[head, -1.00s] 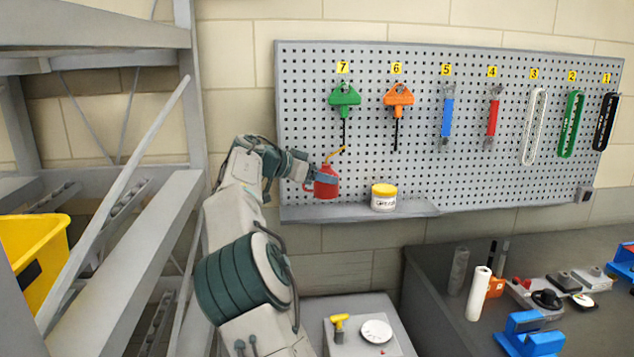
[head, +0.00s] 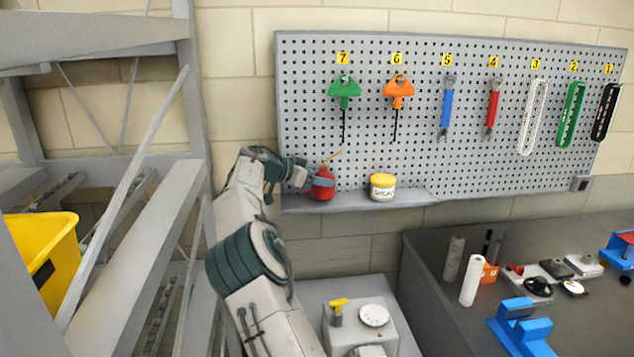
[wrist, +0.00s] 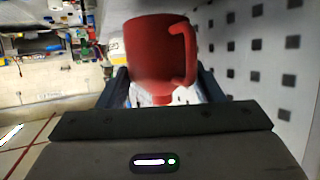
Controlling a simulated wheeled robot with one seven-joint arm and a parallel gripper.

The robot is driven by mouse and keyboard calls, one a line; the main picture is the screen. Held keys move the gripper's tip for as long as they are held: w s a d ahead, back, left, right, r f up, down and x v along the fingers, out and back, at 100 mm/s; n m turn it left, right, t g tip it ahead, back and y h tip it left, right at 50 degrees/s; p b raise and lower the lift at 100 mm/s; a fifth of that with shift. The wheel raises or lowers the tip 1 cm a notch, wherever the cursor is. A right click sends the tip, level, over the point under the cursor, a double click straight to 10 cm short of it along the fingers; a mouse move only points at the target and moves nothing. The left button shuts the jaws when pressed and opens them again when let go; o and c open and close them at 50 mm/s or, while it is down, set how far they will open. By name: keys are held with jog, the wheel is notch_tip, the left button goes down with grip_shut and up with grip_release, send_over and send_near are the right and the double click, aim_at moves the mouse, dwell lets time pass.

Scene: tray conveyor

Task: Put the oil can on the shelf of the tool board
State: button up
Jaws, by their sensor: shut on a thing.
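The red oil can (head: 323,190) has a thin yellow-orange spout and is at the left end of the grey shelf (head: 408,198) of the tool board. My gripper (head: 322,181) is shut on it from the left. The can looks upright, with its base at shelf height. I cannot tell whether the base touches the shelf. In the wrist view the oil can (wrist: 150,55) appears upside down between the fingers of my gripper (wrist: 163,92), its handle to the right. Its spout is hidden there.
A yellow-lidded grease tub (head: 383,188) stands on the shelf to the can's right, with a gap between. Tools hang on the pegboard (head: 300,100) above. A grey rack (head: 130,250) with a yellow bin (head: 45,255) is at left. A cluttered dark bench (head: 430,260) is at right.

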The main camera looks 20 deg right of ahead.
jog(key=shift+w+f+p, duration=0.2)
jog(key=shift+f+p, duration=0.2)
jog(key=shift+f, duration=0.45)
jog(key=o, duration=1)
jog(key=shift+f, duration=0.1)
jog(key=shift+c, duration=0.2)
